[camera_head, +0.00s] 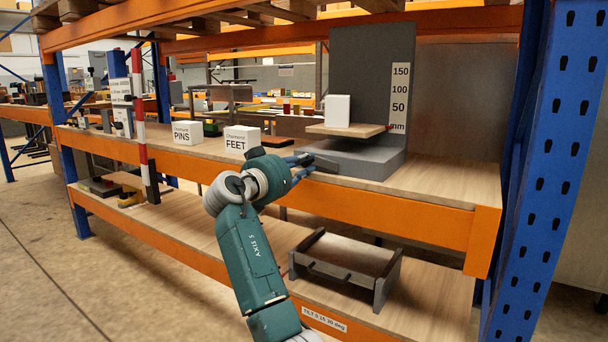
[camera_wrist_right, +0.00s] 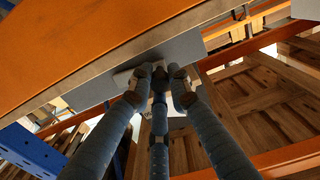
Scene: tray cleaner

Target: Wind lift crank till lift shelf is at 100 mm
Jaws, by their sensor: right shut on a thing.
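The lift stands on the upper deck, with a grey base (camera_head: 362,160) and a tall grey back panel (camera_head: 360,75). A white scale strip (camera_head: 399,92) on the panel reads 150, 100, 50 and mm from top down. The wooden lift shelf (camera_head: 345,131) is low, its red pointer (camera_head: 388,127) near the "mm" label, below 50. A white block (camera_head: 337,109) stands on the shelf. My right gripper (camera_head: 304,164) is at the left front of the base, shut on the crank (camera_head: 324,164), which is mostly hidden.
White boxes marked PINS (camera_head: 187,133) and FEET (camera_head: 241,139) stand left on the deck. An orange beam (camera_head: 400,207) runs below my right gripper. A tray-like box (camera_head: 345,263) sits on the lower deck. A blue upright (camera_head: 550,150) bounds the right.

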